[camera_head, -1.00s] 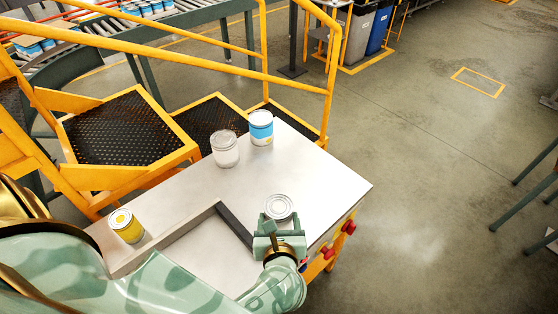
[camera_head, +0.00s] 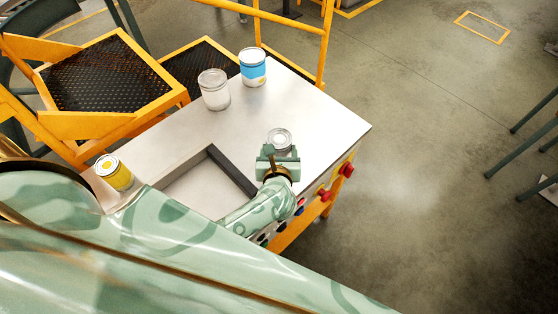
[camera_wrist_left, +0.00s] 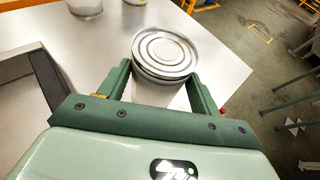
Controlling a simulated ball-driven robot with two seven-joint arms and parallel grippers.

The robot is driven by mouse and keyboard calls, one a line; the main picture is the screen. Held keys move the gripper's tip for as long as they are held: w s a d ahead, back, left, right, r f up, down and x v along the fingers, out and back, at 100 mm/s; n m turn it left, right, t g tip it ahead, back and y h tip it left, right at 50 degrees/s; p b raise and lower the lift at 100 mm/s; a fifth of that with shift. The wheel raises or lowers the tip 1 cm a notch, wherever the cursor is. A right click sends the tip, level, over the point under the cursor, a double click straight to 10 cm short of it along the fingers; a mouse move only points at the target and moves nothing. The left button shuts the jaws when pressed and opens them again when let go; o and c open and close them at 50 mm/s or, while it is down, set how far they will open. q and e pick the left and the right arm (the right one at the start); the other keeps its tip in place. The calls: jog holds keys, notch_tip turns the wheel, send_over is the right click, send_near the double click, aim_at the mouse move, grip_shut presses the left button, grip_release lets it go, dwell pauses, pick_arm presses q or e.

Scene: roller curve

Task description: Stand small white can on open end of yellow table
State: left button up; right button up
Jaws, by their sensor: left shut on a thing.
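A small can with a silver lid and a whitish side (camera_head: 280,139) is between the fingers of my left gripper (camera_head: 278,155), near the right part of the steel-topped yellow table (camera_head: 315,125). In the left wrist view the can (camera_wrist_left: 164,55) sits between the two green fingers (camera_wrist_left: 158,88), shut on it, its lid facing up. The can looks about upright; I cannot tell whether its base touches the table. My right gripper is not in view.
A larger white can (camera_head: 214,92) and a blue and white can (camera_head: 253,68) stand at the table's back. A yellow can (camera_head: 115,174) stands at the left. A dark-edged recess (camera_head: 205,185) lies left of my gripper. Red knobs (camera_head: 346,170) line the right side.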

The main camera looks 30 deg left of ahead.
pick_arm(q)
jog(key=f+b, duration=0.3)
jog(key=f, duration=0.1)
jog(key=shift+w+a, duration=0.2)
jog(key=shift+w, duration=0.1)
jog(key=shift+r, duration=0.1)
jog(key=o, duration=1)
jog(key=shift+o, duration=0.2)
jog(key=shift+s+d, duration=0.1)
jog(key=v, duration=1.2)
jog(key=shift+r, duration=0.1)
